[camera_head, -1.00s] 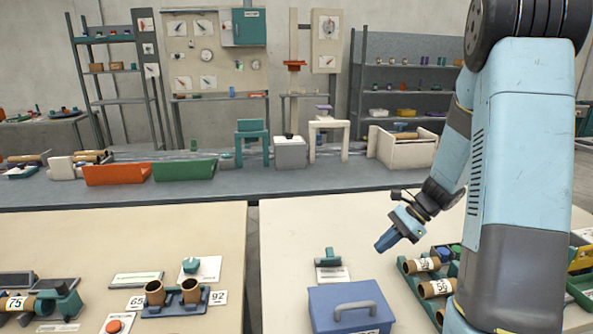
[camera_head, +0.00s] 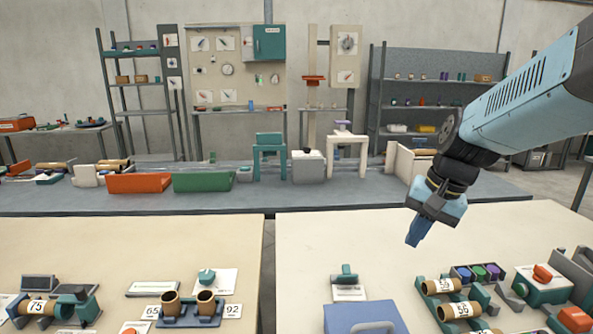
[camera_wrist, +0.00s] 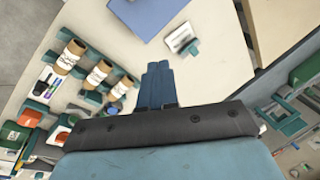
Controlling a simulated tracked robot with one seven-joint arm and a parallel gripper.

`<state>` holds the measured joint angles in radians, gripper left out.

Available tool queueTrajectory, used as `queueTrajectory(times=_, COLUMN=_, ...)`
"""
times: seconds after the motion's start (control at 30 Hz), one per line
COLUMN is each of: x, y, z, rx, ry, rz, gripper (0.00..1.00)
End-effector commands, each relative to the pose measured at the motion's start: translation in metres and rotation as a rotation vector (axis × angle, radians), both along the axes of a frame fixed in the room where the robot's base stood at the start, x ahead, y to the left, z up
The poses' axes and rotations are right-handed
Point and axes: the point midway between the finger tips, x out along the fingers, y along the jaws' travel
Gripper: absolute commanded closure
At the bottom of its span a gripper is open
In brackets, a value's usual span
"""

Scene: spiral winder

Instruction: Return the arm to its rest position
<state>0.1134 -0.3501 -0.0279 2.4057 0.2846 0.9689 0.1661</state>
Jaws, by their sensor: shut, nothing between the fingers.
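My gripper (camera_head: 418,231) hangs at the end of my light blue arm, above the right-hand table (camera_head: 300,245) and in front of the grey bench. Its blue fingers point down and a little left. In the wrist view my gripper (camera_wrist: 155,78) shows its two fingers pressed side by side, shut with nothing between them. Nothing touches the fingertips.
Below right stands a green rack with brown tubes (camera_head: 459,310). A blue box (camera_head: 355,316) is at the table's front, with a small teal item on a card (camera_head: 347,285) behind it. The grey bench (camera_head: 330,197) lies beyond. The table's back middle is clear.

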Motion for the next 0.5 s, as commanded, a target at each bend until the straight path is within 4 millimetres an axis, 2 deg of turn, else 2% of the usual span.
queueTrajectory(times=0.3, x=-0.047, y=0.002, z=0.038, rx=-0.199, ry=-0.216, rz=0.227, gripper=1.0)
queueTrajectory(times=0.5, x=-0.07, y=0.0, z=0.053, rx=-0.307, ry=-0.321, rz=0.331, gripper=1.0)
